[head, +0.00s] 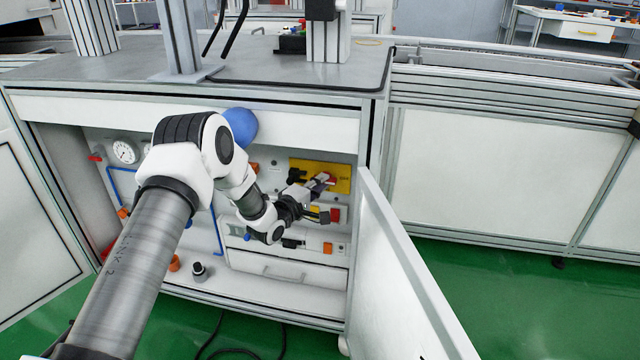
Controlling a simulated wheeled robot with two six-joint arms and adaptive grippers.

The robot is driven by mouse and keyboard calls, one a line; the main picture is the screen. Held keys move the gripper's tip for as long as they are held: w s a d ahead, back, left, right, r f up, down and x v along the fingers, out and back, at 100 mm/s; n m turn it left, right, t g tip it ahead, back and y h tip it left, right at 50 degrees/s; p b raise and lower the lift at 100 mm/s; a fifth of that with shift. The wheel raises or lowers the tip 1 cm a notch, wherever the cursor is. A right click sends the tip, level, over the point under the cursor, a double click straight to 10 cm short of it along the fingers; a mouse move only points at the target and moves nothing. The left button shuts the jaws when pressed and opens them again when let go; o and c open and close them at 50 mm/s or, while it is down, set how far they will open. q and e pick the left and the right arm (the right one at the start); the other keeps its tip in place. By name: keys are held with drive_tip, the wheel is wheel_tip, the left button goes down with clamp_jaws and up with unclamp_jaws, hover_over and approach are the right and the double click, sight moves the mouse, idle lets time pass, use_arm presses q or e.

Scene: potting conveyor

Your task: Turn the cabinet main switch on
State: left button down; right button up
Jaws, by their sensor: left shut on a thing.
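The cabinet main switch, a red handle (330,181), sits on a yellow plate (341,172) on the back panel inside the open cabinet. My left arm reaches in from the lower left. My left gripper (322,184) is at the yellow plate and shut on the red handle. The fingers cover part of the handle, so I cannot tell its exact angle. My right gripper is not in view.
The open cabinet door (405,265) stands right of my gripper. A smaller red part (335,215) sits just below the yellow plate. Gauges (124,151) and blue pipes are at the left.

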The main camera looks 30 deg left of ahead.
use_arm(q)
drive_tip(key=shift+d+r+m+g+y+p, duration=0.15)
drive_tip(key=shift+m+g+y+p, duration=0.7)
drive_tip(key=shift+m+p, duration=1.4)
drive_tip(key=shift+d+r+m+g+y+p, duration=0.1)
drive_tip(key=shift+m+g+y+p, duration=0.75)
drive_tip(key=shift+m+p, duration=1.35)
drive_tip(key=shift+d+r+m+g+y+p, duration=0.15)
drive_tip(key=shift+m+g+y+p, duration=0.7)
drive_tip(key=shift+m+p, duration=1.35)
drive_tip(key=shift+t+y, duration=0.25)
drive_tip(key=shift+y, duration=0.1)
drive_tip(key=c, duration=1.1)
unclamp_jaws()
drive_tip(key=shift+w, duration=0.1)
